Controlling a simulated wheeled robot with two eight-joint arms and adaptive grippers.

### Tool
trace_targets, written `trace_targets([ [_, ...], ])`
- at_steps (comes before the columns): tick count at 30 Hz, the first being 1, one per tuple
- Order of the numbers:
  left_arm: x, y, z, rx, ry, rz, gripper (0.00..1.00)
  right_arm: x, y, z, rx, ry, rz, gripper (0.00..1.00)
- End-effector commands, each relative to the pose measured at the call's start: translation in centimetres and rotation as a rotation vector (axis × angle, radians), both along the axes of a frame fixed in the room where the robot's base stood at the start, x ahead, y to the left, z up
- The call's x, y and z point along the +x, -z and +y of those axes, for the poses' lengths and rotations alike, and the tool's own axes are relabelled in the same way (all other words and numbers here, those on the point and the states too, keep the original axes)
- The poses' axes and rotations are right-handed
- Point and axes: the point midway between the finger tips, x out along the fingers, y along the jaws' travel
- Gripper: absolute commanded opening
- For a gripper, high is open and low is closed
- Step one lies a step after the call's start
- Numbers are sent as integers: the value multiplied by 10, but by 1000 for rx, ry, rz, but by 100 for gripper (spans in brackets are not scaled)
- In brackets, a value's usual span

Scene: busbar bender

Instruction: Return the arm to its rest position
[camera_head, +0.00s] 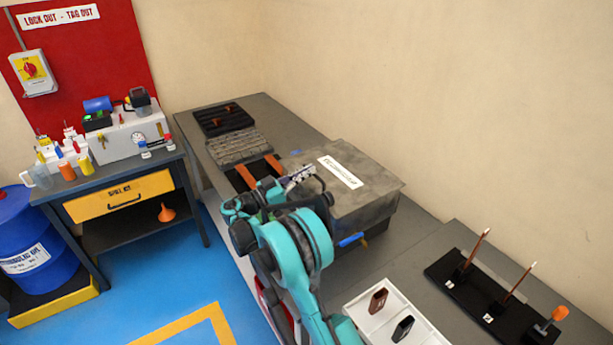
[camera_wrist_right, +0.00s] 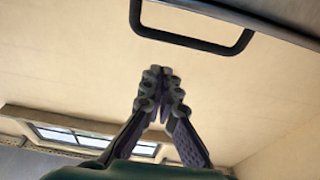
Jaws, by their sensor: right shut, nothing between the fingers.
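My right arm comes up teal from the bottom of the head view. Its gripper (camera_head: 300,177) is in front of the near left part of the grey busbar bender (camera_head: 375,190), and its fingertips are small and partly hard to make out there. In the right wrist view the gripper's fingers (camera_wrist_right: 160,78) meet at the tips, with nothing between them. They point up toward pale wall or ceiling, below a dark U-shaped bar (camera_wrist_right: 190,45). My left gripper is not in view.
Orange-brown bars (camera_head: 258,172) lie beside the bender on the grey bench (camera_head: 190,130). A white tray (camera_head: 365,310) with two small blocks and a black stand (camera_head: 470,300) with upright rods are at the lower right. Blue floor (camera_head: 190,270) is open at the left.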

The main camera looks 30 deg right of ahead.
Motion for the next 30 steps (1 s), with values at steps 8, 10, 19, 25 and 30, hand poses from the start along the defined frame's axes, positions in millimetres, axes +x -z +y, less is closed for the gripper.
trace_targets([
  [8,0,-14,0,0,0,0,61,-4,21,52,-5,-2,0,0],
  [10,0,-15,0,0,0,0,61,-5,28,63,-6,-2,0,0],
  [19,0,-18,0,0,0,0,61,-8,41,84,-6,1,-1,0],
  [25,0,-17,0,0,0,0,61,-9,33,78,31,-4,47,0],
  [30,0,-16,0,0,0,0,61,-21,13,57,190,-49,247,0],
])
